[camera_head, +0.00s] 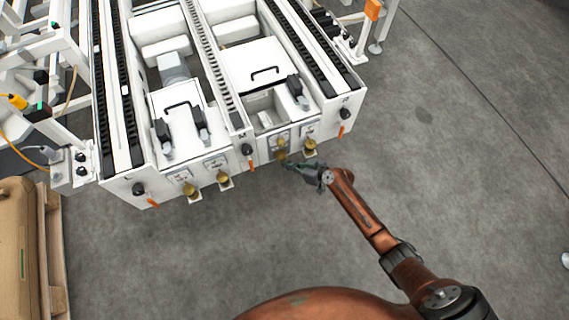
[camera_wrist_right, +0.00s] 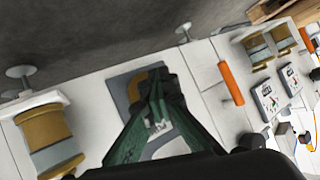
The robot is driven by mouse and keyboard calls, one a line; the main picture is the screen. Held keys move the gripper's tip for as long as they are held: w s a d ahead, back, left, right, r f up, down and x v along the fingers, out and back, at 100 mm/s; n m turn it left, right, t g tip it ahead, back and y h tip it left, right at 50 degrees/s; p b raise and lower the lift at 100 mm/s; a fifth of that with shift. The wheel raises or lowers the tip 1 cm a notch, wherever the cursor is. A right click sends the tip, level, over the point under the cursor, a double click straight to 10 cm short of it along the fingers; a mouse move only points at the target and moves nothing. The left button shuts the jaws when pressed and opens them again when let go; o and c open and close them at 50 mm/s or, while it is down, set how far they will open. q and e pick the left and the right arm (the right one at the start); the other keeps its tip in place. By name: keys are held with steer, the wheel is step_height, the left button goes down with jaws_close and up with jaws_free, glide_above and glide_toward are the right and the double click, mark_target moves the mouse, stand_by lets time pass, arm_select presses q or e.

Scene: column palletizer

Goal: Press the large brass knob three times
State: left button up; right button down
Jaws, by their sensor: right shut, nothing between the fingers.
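Several brass knobs sit on the front face of the white machine. In the head view one brass knob (camera_head: 281,154) is right by the tip of my right gripper (camera_head: 288,165), and another brass knob (camera_head: 309,145) is just to its right. In the wrist view my right gripper (camera_wrist_right: 158,82) is shut and empty, its fingertips in front of a grey plate (camera_wrist_right: 120,84) and hiding most of the brass there. A brass knob (camera_wrist_right: 48,138) stands out at the left. I cannot tell whether the fingertips touch a knob. My left gripper is not in view.
Two more brass knobs (camera_head: 190,188) (camera_head: 223,178) are on the left module. An orange handle (camera_head: 251,166) lies between the modules; it also shows in the wrist view (camera_wrist_right: 231,83). A cardboard box (camera_head: 20,240) on a pallet is at lower left.

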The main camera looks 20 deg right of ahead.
steer(key=shift+r, duration=0.1)
steer(key=shift+s+p, duration=0.3)
steer(key=shift+s, duration=1.2)
steer(key=s+p, duration=0.1)
steer(key=s, duration=0.4)
steer(key=shift+d, duration=0.1)
stand_by(3.4)
